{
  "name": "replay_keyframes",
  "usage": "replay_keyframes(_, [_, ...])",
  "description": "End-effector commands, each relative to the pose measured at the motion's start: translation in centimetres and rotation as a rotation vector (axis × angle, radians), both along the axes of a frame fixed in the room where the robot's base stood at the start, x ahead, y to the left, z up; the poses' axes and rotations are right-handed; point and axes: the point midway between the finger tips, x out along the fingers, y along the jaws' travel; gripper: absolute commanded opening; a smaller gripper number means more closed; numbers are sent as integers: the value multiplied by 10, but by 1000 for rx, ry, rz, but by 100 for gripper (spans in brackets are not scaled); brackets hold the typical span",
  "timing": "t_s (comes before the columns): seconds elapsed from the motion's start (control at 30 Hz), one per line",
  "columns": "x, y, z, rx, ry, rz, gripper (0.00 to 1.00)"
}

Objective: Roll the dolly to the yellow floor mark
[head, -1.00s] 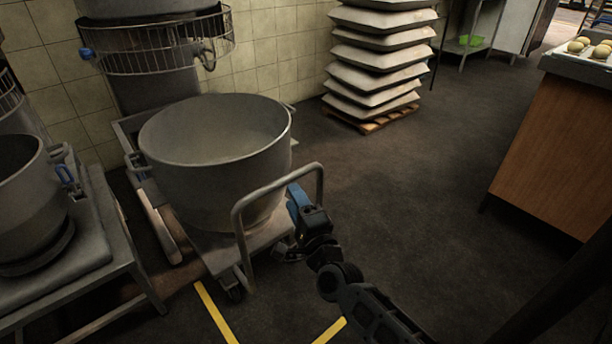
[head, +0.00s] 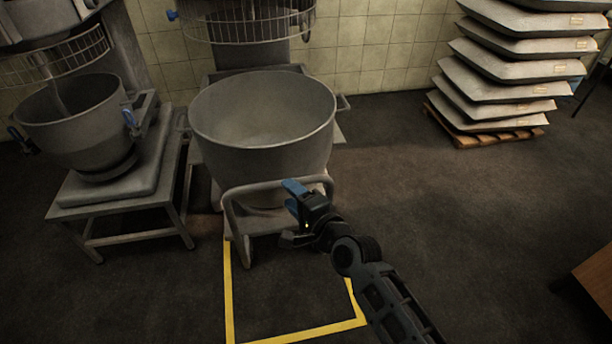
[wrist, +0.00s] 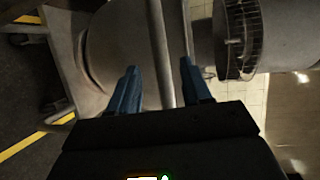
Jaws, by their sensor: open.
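The dolly (head: 233,228) stands in front of a mixer and carries a large grey bowl (head: 262,150). Its tubular push handle (head: 258,187) faces me. The yellow floor mark (head: 229,300) is an outline on the floor on my side of the dolly. Its left line reaches the handle's left leg; the far end is hidden behind the dolly. My gripper (head: 294,192) is open at the handle's top bar. In the wrist view, the blue fingers (wrist: 160,85) are apart, with a grey bar (wrist: 158,50) between them in the picture. I cannot tell whether they touch it.
A second mixer bowl (head: 75,120) stands on a low metal table (head: 120,205) at left. A mixer with a wire guard (head: 250,25) is behind the dolly. Stacked sacks (head: 500,75) lie on a pallet (head: 490,136) at right. The dark floor between is clear.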

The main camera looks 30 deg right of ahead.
Motion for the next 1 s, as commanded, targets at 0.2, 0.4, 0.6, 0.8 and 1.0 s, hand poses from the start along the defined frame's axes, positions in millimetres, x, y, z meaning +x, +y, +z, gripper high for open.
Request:
replay_keyframes(0.2, [24, 3, -3, -2, -1, 3, 48])
replay_keyframes(0.4, [54, 6, -10, -2, -1, 3, 48])
replay_keyframes(0.6, [72, 7, -13, -1, -1, 2, 48])
replay_keyframes(0.8, [76, 7, -14, -1, -1, 1, 48])
replay_keyframes(1.0, [76, 7, -14, -1, 0, 1, 44])
